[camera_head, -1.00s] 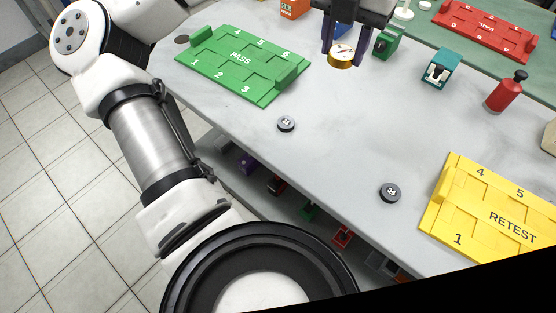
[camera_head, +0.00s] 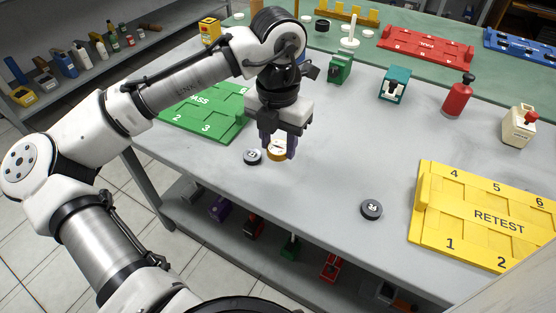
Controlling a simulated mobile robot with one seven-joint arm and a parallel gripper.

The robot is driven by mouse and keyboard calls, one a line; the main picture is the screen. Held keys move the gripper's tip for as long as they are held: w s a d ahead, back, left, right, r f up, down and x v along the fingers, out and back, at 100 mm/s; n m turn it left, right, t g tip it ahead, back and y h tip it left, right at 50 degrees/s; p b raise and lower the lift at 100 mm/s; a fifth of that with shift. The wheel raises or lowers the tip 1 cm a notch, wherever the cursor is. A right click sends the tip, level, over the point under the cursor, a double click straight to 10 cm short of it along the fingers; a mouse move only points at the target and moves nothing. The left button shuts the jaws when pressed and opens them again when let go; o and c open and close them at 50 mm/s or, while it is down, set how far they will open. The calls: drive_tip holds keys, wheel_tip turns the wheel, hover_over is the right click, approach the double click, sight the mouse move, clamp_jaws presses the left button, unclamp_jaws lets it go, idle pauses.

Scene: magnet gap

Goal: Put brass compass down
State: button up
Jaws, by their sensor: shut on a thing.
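The brass compass (camera_head: 277,151) is a small round gold-rimmed disc with a pale face. My gripper (camera_head: 277,150) points down with its fingers on either side of the compass, shut on it. The compass is low, close to the grey tabletop (camera_head: 320,185); I cannot tell whether it touches the top. It is just right of a black disc marked with a number (camera_head: 253,157). Part of the compass is hidden by a finger.
A green PASS tray (camera_head: 205,128) lies left, partly behind my arm. A yellow RETEST tray (camera_head: 480,215) lies right. A black disc marked 34 (camera_head: 371,210) sits near the front edge. A red bottle (camera_head: 458,97) and teal block (camera_head: 394,86) stand behind. The middle is clear.

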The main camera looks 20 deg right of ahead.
sight(278, 170)
drive_tip(key=shift+f+b, duration=0.3)
drive_tip(key=shift+f, duration=2.25)
drive_tip(key=shift+f, duration=0.15)
drive_tip(key=o, duration=0.7)
wheel_tip(278, 170, up, 12)
drive_tip(key=shift+r+p, duration=0.2)
drive_tip(key=shift+p, duration=0.6)
